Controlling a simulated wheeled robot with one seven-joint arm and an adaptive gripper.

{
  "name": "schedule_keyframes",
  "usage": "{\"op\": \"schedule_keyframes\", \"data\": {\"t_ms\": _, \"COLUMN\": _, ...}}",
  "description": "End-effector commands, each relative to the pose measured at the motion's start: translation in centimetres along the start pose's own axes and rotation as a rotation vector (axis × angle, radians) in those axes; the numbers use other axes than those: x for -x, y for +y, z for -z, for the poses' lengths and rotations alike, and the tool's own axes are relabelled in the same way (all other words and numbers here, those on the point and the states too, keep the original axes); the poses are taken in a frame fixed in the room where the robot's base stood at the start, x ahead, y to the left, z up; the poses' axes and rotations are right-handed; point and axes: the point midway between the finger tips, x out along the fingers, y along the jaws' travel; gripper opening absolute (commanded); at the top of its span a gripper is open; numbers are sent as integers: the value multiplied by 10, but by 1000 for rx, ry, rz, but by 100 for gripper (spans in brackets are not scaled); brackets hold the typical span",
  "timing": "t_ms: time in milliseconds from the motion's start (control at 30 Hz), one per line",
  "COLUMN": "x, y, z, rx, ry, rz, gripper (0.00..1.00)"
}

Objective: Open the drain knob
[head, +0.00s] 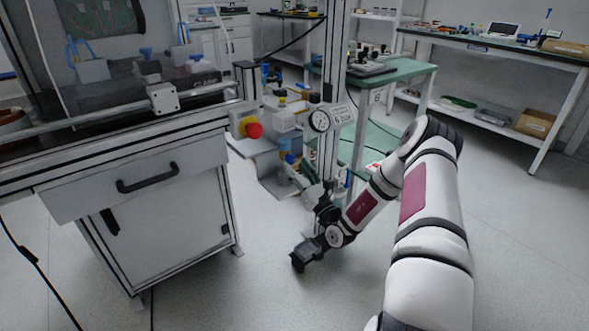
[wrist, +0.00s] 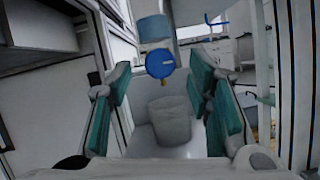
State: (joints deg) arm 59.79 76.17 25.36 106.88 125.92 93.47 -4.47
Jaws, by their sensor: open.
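A round blue knob (wrist: 160,63) shows in the wrist view, face on, just beyond my fingertips. A blue cylinder (wrist: 153,28) is above it, and a pale grey cylindrical body (wrist: 170,120) is below it. I take the blue knob to be the drain knob. My gripper (wrist: 160,82) is open, with its teal-padded fingers left and right of the knob and no visible contact. In the head view my gripper (head: 308,178) is low beside the metal post, and its fingers partly hide the blue and pale fittings (head: 290,158) there.
A metal post (head: 331,90) with a pressure gauge (head: 319,121) stands close behind my gripper. A red emergency button (head: 254,130) and a white drawer cabinet (head: 165,220) are to the left. A green-topped bench (head: 405,75) is behind. The floor (head: 250,295) in front is clear.

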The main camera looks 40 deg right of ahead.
Motion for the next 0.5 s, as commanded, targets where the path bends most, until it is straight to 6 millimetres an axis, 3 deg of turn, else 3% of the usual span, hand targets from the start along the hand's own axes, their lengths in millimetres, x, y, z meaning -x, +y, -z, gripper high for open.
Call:
{"op": "schedule_keyframes", "data": {"t_ms": 200, "x": -19, "y": 0, "z": 0, "rx": 0, "ry": 0, "rz": -1, "gripper": 46}}
{"op": "schedule_keyframes", "data": {"t_ms": 500, "x": -22, "y": 0, "z": 0, "rx": 0, "ry": 0, "rz": 1, "gripper": 46}}
